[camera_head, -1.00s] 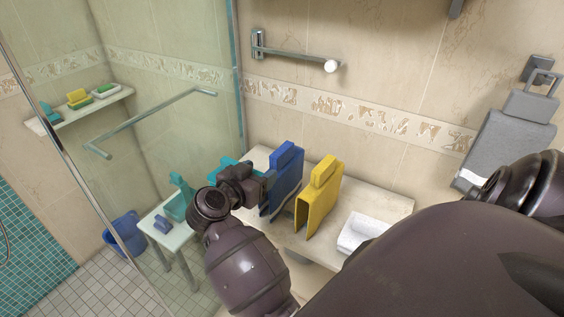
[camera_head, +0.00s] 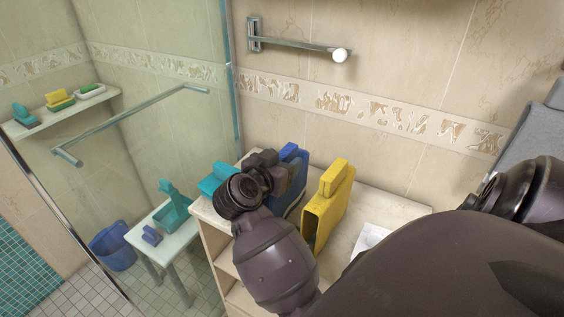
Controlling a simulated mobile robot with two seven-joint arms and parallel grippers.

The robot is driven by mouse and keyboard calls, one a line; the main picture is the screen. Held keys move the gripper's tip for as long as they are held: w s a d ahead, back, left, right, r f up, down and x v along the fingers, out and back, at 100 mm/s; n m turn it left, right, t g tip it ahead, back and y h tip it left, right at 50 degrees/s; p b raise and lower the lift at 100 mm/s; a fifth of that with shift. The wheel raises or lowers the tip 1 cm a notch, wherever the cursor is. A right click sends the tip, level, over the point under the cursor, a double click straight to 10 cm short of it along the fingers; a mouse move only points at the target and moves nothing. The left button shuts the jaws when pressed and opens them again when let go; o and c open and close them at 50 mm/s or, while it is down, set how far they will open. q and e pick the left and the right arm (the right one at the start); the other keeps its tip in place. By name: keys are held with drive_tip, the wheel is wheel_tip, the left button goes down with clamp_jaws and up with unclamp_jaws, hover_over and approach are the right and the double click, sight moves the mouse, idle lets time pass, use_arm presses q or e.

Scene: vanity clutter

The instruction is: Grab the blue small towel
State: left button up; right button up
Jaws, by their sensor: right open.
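The blue towel (camera_head: 293,152) stands upright on the shelf unit, its smaller folded piece on top of a larger blue one. My right gripper (camera_head: 284,178) is in front of it and hides much of its left and middle part. The gripper is open; its fingers are dark and small, and I cannot tell whether they touch the towel. My left gripper is not in view.
A yellow towel (camera_head: 327,205) stands close to the right of the blue one. A white towel (camera_head: 369,238) lies further right, partly behind my arm. A teal item (camera_head: 219,178) is left of the gripper. The glass shower panel and its bar (camera_head: 130,122) stand at left.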

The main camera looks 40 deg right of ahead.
drive_tip(key=shift+r, duration=0.1)
drive_tip(key=shift+c, duration=0.4)
drive_tip(key=shift+s, duration=0.1)
drive_tip(key=shift+c, duration=1.2)
drive_tip(key=c, duration=0.7)
clamp_jaws()
